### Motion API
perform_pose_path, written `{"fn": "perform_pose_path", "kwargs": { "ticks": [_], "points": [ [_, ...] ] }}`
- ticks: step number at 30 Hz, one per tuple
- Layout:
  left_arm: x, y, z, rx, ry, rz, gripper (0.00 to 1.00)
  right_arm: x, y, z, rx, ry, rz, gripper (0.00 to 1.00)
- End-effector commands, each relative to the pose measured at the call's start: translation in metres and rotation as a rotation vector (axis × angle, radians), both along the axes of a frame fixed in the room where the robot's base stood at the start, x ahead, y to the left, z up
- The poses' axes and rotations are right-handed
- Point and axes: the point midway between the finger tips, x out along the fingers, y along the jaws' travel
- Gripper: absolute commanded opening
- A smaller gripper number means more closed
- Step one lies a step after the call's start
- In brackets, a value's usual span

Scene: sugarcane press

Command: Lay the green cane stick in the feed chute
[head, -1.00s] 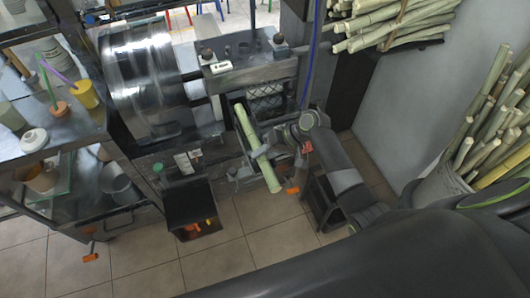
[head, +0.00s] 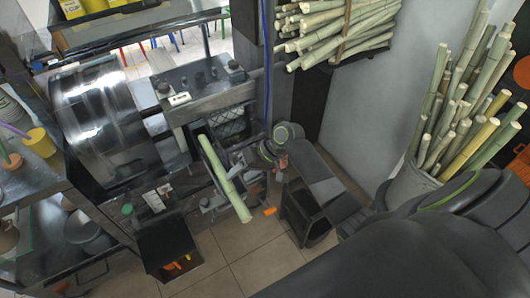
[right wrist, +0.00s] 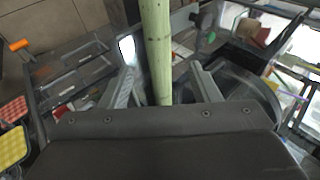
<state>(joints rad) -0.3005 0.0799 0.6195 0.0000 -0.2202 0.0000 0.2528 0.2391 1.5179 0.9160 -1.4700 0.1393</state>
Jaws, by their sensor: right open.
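The green cane stick (head: 223,179) lies slanted along the feed chute (head: 207,157) at the side of the press in the head view. Its near end sticks out past the chute toward the floor. My right gripper (head: 240,160) is just right of the stick, partly hidden behind its own wrist. In the right wrist view, my right gripper (right wrist: 164,78) is open, with one finger on each side of the stick (right wrist: 157,45) and gaps between. Whether the stick touches the chute floor along its length is hard to see. My left gripper is not in view.
The press's shiny drum (head: 103,115) stands left of the chute. A dark bin (head: 166,245) with orange bits is below it. A bucket of canes (head: 410,185) stands at right, and a cane bundle (head: 340,25) lies on a shelf at the back.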

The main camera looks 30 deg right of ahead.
Motion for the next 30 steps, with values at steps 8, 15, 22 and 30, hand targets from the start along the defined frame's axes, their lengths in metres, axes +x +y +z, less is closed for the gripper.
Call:
{"fn": "perform_pose_path", "kwargs": {
  "ticks": [8,15,22,30],
  "points": [
    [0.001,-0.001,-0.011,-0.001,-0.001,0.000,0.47,-0.013,-0.041,0.047,-0.004,-0.006,0.001,0.56],
    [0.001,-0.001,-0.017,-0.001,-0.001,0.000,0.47,-0.023,-0.068,0.081,-0.001,-0.007,0.002,0.56],
    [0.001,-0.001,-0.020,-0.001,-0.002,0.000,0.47,-0.028,-0.082,0.100,0.002,-0.007,0.002,0.56],
    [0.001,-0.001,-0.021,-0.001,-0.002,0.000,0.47,-0.030,-0.086,0.106,0.005,-0.006,0.003,0.56]
  ]
}}
